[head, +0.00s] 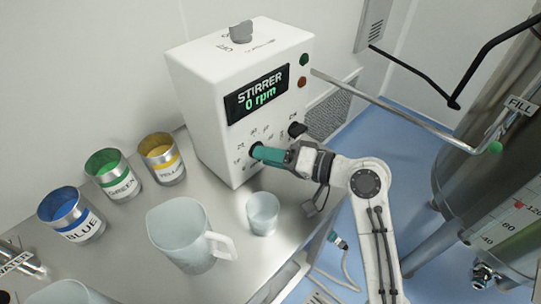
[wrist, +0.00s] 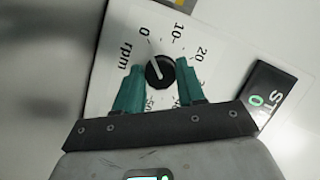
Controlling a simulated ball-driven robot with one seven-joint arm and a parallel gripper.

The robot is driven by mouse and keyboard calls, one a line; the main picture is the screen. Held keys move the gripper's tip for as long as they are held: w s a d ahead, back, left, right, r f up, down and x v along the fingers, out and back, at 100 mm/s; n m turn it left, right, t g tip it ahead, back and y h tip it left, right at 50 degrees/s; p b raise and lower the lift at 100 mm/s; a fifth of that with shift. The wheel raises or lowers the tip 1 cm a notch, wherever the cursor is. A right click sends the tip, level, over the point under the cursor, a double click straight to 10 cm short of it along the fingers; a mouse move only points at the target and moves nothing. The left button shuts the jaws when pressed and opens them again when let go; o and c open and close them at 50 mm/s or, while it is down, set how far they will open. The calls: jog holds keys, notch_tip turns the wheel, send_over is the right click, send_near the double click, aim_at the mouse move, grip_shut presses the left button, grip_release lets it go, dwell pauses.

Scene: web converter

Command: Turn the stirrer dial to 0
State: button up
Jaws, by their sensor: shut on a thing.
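The stirrer dial (wrist: 160,73) is a round black knob with a pale pointer on a white scale panel. In the wrist view its pointer is directed close to the 0 mark. My gripper (wrist: 160,69) has its teal fingers on either side of the knob, shut on it. In the head view my gripper (head: 257,152) reaches the front of the white stirrer box (head: 212,118) from the right, and its fingers hide most of the dial. The box's display (head: 258,94) reads "STIRRER 0 rpm" in the head view.
A second black knob (head: 297,129) sits right of the dial. On the bench stand a clear jug (head: 182,240), a small beaker (head: 263,213), and blue (head: 70,214), green (head: 113,175) and yellow (head: 162,159) labelled cups. A metal tank (head: 500,150) stands at right.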

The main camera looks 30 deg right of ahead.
jog(key=o, duration=1.1)
jog(key=shift+c, duration=0.2)
jog(key=b+v, duration=0.1)
jog(key=v, duration=0.9)
jog(key=shift+s+d, duration=0.15)
jog(key=shift+s, duration=0.2)
jog(key=shift+d, duration=0.1)
